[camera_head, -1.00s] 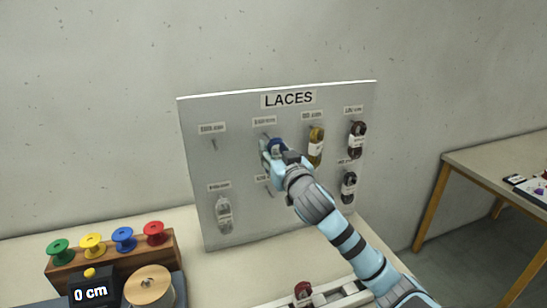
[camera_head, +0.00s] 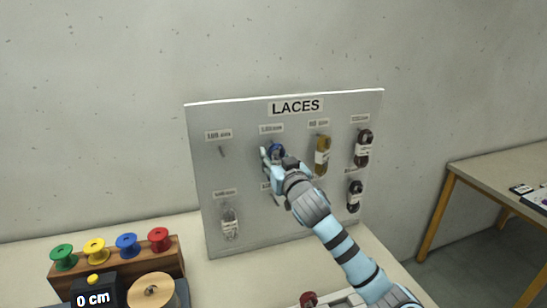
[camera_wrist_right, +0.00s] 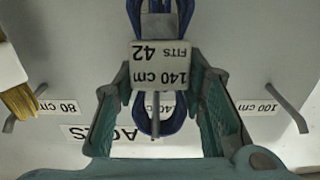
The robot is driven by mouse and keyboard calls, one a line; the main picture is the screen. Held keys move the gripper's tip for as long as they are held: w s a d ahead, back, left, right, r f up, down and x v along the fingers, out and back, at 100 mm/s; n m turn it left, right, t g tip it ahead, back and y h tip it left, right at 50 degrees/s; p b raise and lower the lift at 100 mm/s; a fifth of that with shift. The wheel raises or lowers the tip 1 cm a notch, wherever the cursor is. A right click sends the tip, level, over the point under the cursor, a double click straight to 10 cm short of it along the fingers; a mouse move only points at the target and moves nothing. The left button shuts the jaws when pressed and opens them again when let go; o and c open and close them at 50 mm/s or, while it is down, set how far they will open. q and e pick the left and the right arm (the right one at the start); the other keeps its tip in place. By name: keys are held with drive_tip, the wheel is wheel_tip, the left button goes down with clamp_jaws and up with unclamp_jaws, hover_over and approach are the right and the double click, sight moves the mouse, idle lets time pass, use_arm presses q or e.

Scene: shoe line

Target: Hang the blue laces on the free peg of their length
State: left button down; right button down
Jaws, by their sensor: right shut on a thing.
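The blue laces (camera_wrist_right: 163,18) are a bundle with a white tag (camera_wrist_right: 158,65) reading 140 cm, fits 42. My right gripper (camera_head: 270,157) is shut on them in front of the board's upper row; its fingers flank the tag in the right wrist view (camera_wrist_right: 160,105). A grey peg (camera_wrist_right: 155,122) shows within the bundle's lower loop in that view; I cannot tell whether the loop rests on it. The laces show small and blue in the head view (camera_head: 277,150). The label behind them is partly covered. The upper left peg (camera_head: 222,152) is empty. My left gripper is out of view.
The grey LACES board (camera_head: 240,210) carries yellow laces (camera_head: 322,157) right of my gripper, dark laces (camera_head: 364,148) farther right, black laces (camera_head: 355,196) below and white laces (camera_head: 230,222) lower left. Coloured spools (camera_head: 127,245) stand front left. My arm covers part of the lower row.

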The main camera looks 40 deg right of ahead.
drive_tip(key=c, duration=1.2)
unclamp_jaws()
drive_tip(key=shift+d+f, duration=0.1)
drive_tip(key=shift+f, duration=0.25)
drive_tip(key=shift+o, duration=1.3)
drive_tip(key=shift+d, duration=0.15)
drive_tip(key=shift+w+d, duration=0.1)
drive_tip(key=shift+s+a+r, duration=0.1)
drive_tip(key=shift+s+a, duration=0.1)
drive_tip(key=v, duration=1.1)
drive_tip(key=shift+s, duration=0.3)
drive_tip(key=shift+w, duration=0.1)
